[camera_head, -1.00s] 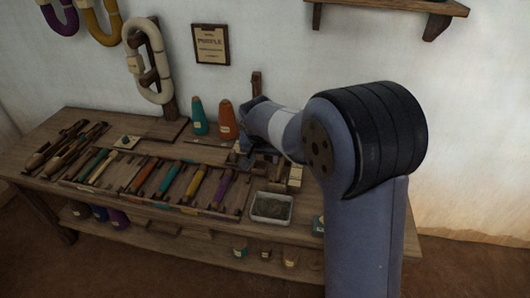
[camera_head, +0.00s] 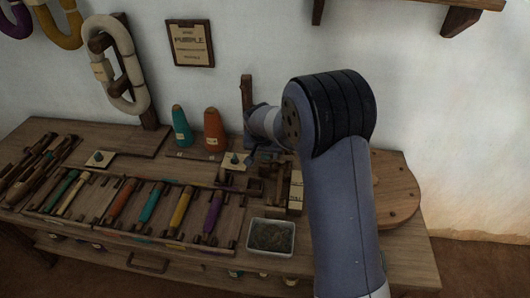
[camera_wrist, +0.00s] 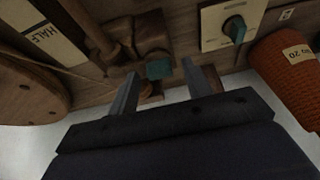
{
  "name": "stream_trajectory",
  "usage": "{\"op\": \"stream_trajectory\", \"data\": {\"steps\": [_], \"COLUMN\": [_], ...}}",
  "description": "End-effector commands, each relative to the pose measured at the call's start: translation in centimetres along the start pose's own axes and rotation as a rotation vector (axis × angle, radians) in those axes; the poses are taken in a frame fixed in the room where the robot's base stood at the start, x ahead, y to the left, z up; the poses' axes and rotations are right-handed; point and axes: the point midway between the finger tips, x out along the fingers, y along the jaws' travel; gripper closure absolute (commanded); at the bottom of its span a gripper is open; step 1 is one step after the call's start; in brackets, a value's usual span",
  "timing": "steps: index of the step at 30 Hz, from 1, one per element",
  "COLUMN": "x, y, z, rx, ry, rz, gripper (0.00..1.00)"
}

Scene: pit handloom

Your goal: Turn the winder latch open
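In the wrist view, a small teal block (camera_wrist: 160,68) sits on a dark wooden fitting (camera_wrist: 150,35) of the bench; it looks like the winder latch, though I cannot be sure. My gripper (camera_wrist: 160,76) is open, with one finger on each side of the teal block and a visible gap on both sides. Whether the fingertips reach down beside it is unclear. In the head view, the wooden winder parts (camera_head: 272,172) stand at the back right of the bench.
A cream plate with a teal knob (camera_wrist: 234,29) and an orange cone (camera_wrist: 288,70) are close beside my gripper. A teal cone (camera_head: 181,127), a grey tray (camera_head: 270,237) and a rack of coloured shuttles (camera_head: 150,208) occupy the bench. A round wooden board (camera_head: 397,188) lies right.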

Motion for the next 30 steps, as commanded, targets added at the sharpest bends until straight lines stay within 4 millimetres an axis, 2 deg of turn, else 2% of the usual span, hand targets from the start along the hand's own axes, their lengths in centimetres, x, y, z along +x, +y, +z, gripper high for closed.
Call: {"op": "stream_trajectory", "data": {"steps": [2,16,23,30], "x": [-0.01,-0.03,-0.08,-0.16], "y": [0.00,-0.01,0.02,0.11], "z": [0.00,0.00,-0.01,-0.03], "rx": [0.000,0.000,-0.017,-0.110], "ry": [0.000,0.000,-0.001,-0.001], "rz": [0.000,0.000,-0.007,-0.046], "gripper": [0.59,0.97,0.97,0.97]}}
